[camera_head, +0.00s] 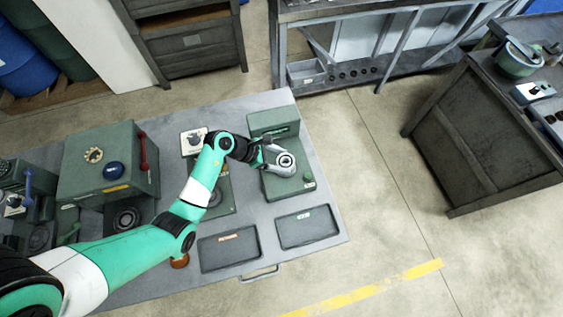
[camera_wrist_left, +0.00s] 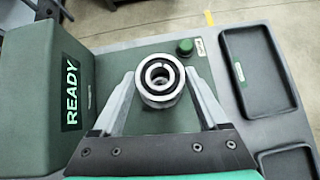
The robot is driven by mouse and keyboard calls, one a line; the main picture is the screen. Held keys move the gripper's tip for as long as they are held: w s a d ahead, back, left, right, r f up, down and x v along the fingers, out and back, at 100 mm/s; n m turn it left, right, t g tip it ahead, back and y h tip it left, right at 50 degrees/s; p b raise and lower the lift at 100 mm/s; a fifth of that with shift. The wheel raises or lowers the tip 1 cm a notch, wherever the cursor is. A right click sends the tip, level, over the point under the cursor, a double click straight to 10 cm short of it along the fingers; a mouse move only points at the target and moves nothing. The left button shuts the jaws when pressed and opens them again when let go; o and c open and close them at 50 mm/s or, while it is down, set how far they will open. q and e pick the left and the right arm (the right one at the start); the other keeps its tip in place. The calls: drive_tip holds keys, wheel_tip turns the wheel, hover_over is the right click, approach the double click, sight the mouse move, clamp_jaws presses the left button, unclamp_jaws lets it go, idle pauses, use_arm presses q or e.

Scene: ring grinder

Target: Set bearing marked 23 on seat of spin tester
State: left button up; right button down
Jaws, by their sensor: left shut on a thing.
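The bearing (camera_wrist_left: 160,77) is a steel ring with a dark band, seen from above between the fingertips of my left gripper (camera_wrist_left: 160,84). My left gripper is shut on it. In the head view the bearing (camera_head: 286,162) shows at the end of my left gripper (camera_head: 279,158), over the green spin tester (camera_head: 275,187). The tester's READY panel (camera_wrist_left: 71,91) is at the left of the wrist view, and a green button (camera_wrist_left: 185,47) is beyond the bearing. The seat is hidden under the bearing; I cannot tell whether they touch. No number is readable on the bearing. My right gripper is not in view.
Two dark trays (camera_head: 230,250) and (camera_head: 308,228) lie at the bench's front edge. A green press with a red lever (camera_head: 110,165) stands to the left. A white card (camera_head: 193,141) stands behind my forearm. Open floor lies to the right of the bench.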

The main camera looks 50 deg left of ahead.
sight(281, 163)
use_arm(q)
drive_tip(key=shift+w+f, duration=0.1)
drive_tip(key=shift+f, duration=0.15)
drive_tip(key=shift+f+b, duration=0.55)
drive_tip(key=shift+f, duration=0.9)
drive_tip(key=o, duration=1.5)
drive_tip(key=shift+f, duration=0.15)
drive_tip(key=shift+o, duration=0.2)
drive_tip(key=shift+r, duration=0.25)
drive_tip(key=p+v, duration=0.3)
drive_tip(key=v, duration=0.9)
drive_tip(key=shift+f, duration=0.1)
